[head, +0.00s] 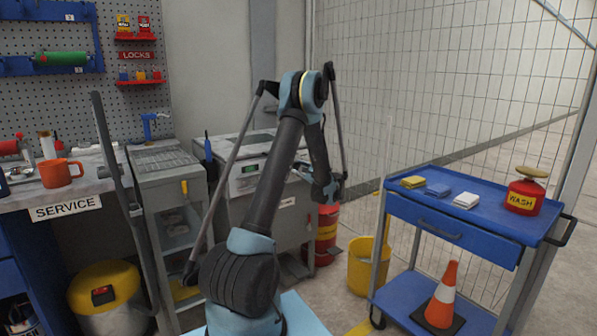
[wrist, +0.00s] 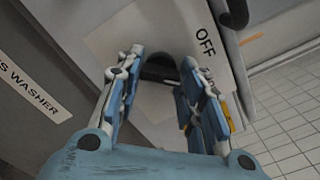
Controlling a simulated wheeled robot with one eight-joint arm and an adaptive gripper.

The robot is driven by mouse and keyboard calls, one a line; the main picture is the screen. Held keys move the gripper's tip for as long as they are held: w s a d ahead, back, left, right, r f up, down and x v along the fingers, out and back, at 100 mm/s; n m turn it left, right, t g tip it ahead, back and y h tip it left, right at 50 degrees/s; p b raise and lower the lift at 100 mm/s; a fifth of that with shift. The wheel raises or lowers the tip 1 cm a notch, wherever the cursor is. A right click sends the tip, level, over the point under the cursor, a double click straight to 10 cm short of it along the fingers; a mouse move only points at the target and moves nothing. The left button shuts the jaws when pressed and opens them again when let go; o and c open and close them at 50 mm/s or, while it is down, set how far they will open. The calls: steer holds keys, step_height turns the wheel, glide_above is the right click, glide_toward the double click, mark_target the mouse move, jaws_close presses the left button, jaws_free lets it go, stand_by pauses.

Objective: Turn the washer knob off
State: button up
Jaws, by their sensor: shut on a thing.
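The washer (head: 252,178) is a grey-white cabinet left of centre in the head view, partly hidden behind my arm. In the wrist view its dark knob (wrist: 160,72) sits on a pale panel with a black OFF label (wrist: 205,41) to the upper right. My gripper (wrist: 162,57) has its two blue fingers on either side of the knob and is shut on it. The fingers cover much of the knob, so I cannot tell which way it points. In the head view my gripper (head: 327,192) is at the washer's right side, and the knob is hidden.
A blue cart (head: 450,207) with cloths and a red WASH can (head: 525,195) stands at the right. A wire fence (head: 440,90) runs behind. A service bench (head: 65,197) is at the left.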

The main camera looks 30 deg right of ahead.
steer(key=shift+a+n, duration=0.1)
steer(key=shift+n, duration=0.2)
steer(key=shift+a+n, duration=0.1)
steer(key=shift+n, duration=3.9)
steer(key=o, duration=1.1)
steer(key=shift+f, duration=0.1)
steer(key=shift+c, duration=0.2)
